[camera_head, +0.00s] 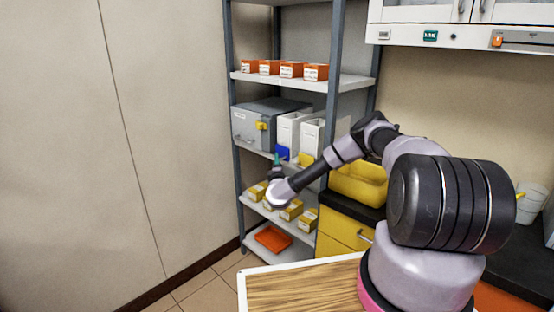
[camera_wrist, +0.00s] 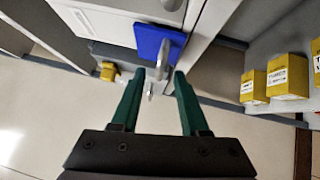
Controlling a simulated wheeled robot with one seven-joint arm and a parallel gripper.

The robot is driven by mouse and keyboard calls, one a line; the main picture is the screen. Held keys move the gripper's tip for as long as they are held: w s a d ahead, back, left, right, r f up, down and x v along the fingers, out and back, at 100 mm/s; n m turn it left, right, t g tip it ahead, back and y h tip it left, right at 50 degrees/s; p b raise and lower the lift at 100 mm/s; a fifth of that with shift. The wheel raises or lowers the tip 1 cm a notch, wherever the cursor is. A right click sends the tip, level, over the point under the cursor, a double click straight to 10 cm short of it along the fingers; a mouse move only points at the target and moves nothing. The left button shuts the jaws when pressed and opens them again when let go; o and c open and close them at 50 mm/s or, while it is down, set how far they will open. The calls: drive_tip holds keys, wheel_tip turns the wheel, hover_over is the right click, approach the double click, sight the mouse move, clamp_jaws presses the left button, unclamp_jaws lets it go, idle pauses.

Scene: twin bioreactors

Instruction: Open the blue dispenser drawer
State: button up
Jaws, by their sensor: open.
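The blue dispenser drawer (camera_head: 283,151) is at the base of a white dispenser (camera_head: 289,128) on the middle shelf. In the wrist view the blue drawer (camera_wrist: 155,40) lies just beyond my fingertips, with a small grey handle (camera_wrist: 164,60) on its front. My gripper (camera_wrist: 160,76) is open, its two green fingers apart, with the handle showing in line with the gap between the tips. I cannot tell whether the handle is within the fingers' reach. In the head view my gripper (camera_head: 276,160) is small and partly hidden by my wrist. The drawer looks shut or nearly so.
A second white dispenser with a yellow drawer (camera_head: 305,160) stands to the right, and a grey case (camera_head: 262,122) to the left. Yellow boxes (camera_head: 292,210) sit on the shelf below. Grey shelf posts (camera_head: 334,95) stand close to my arm.

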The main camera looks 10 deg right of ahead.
drive_tip(key=shift+w+d+r, duration=0.1)
drive_tip(key=shift+w+r, duration=0.05)
drive_tip(key=shift+w, duration=0.65)
drive_tip(key=shift+w+d+r, duration=0.1)
drive_tip(key=shift+w, duration=0.7)
clamp_jaws()
